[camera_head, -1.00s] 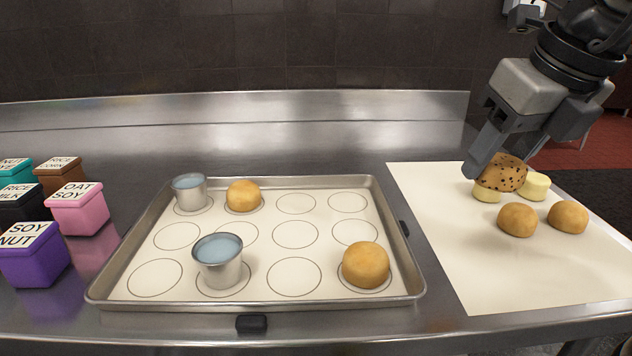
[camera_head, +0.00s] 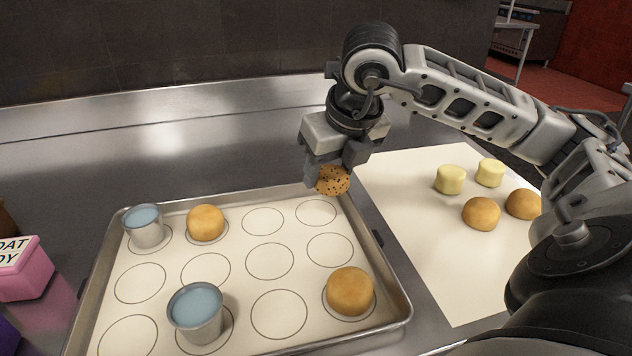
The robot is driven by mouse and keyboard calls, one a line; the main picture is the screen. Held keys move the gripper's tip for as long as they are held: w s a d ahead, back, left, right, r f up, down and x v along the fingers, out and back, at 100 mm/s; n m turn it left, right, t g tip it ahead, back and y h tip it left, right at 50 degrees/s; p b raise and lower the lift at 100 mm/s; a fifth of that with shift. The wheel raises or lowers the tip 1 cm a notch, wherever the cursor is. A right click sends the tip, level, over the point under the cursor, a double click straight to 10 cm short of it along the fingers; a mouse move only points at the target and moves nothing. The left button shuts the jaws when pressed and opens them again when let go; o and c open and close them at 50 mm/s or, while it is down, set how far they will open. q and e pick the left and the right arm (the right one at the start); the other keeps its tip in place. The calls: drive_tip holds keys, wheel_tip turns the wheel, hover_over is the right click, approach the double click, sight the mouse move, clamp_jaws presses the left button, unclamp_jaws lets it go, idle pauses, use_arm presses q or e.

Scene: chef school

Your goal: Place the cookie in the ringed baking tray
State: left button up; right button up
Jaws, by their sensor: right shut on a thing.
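The cookie (camera_head: 333,181), brown with dark chips, is held between the fingers of my right gripper (camera_head: 333,172). It hangs above the far right corner of the baking tray, close to the far right printed ring. The baking tray (camera_head: 402,306) has a metal rim and a pale liner with rows of printed rings. On it are a bun (camera_head: 206,222) at the far side, a bun (camera_head: 350,290) at the near right, and two metal cups with bluish contents (camera_head: 144,226) (camera_head: 195,312). My left gripper is not in view.
A pale sheet (camera_head: 400,200) right of the tray bears two pale yellow pieces (camera_head: 450,179) (camera_head: 490,172) and two buns (camera_head: 481,213) (camera_head: 523,204). A pink box (camera_head: 22,270) stands at the left. Several tray rings are empty.

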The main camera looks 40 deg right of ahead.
sight(312, 207)
drive_tip(key=shift+w+a+f, duration=0.25)
drive_tip(key=shift+w+f, duration=0.75)
drive_tip(key=shift+f, duration=0.15)
drive_tip(key=shift+s+a+x, duration=0.15)
drive_tip(key=shift+x, duration=0.8)
drive_tip(key=shift+s+a+x, duration=0.1)
drive_tip(key=shift+s+x, duration=0.1)
drive_tip(key=shift+x, duration=0.8)
drive_tip(key=shift+f, duration=0.15)
drive_tip(key=shift+f, duration=0.15)
drive_tip(key=o, duration=1)
drive_tip(key=shift+c, duration=0.2)
drive_tip(key=shift+r+p, duration=0.35)
drive_tip(key=p+v, duration=0.1)
drive_tip(key=v, duration=1)
drive_tip(key=shift+s+a+r, duration=0.1)
drive_tip(key=shift+s, duration=0.1)
drive_tip(key=shift+s+r, duration=0.15)
drive_tip(key=shift+r, duration=0.05)
